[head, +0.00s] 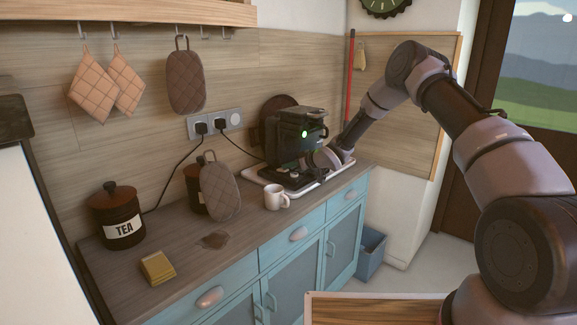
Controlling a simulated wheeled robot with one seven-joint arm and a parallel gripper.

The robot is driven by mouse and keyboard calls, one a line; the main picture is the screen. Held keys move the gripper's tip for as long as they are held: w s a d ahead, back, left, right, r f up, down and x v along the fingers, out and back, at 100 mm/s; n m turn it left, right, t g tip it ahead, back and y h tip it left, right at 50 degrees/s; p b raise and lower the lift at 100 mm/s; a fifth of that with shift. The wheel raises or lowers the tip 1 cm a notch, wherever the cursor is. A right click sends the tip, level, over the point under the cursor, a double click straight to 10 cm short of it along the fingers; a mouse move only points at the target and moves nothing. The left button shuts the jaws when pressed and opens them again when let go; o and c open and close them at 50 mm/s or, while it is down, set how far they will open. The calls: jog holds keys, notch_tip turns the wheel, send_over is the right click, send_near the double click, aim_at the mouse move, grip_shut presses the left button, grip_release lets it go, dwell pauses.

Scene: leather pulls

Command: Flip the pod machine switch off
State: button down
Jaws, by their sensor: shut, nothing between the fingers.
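The pod machine (285,138) is a dark, boxy appliance at the far end of the wooden counter. A small green light (304,134) glows on it. My arm reaches in from the right, and my gripper (306,164) is low against the machine's right front side. The gripper is shut and holds nothing. Its fingertips are small and dark against the machine, so I cannot tell whether they touch it. I cannot make out the switch apart from the light.
The machine stands on a pale tray (345,168). A white mug (277,197) is in front of it. A quilted mitt (220,192), tea canister (118,215), yellow sponge (157,268) and brown spill (214,240) are leftward. Cords run to the wall sockets (214,123).

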jog(key=shift+s+d+f+t+y, duration=0.15)
jog(key=shift+d+f+t+y, duration=0.15)
jog(key=shift+f+y, duration=0.35)
jog(key=shift+a, duration=0.2)
jog(key=shift+r, duration=0.15)
jog(key=shift+r+h, duration=0.25)
jog(key=shift+r, duration=0.5)
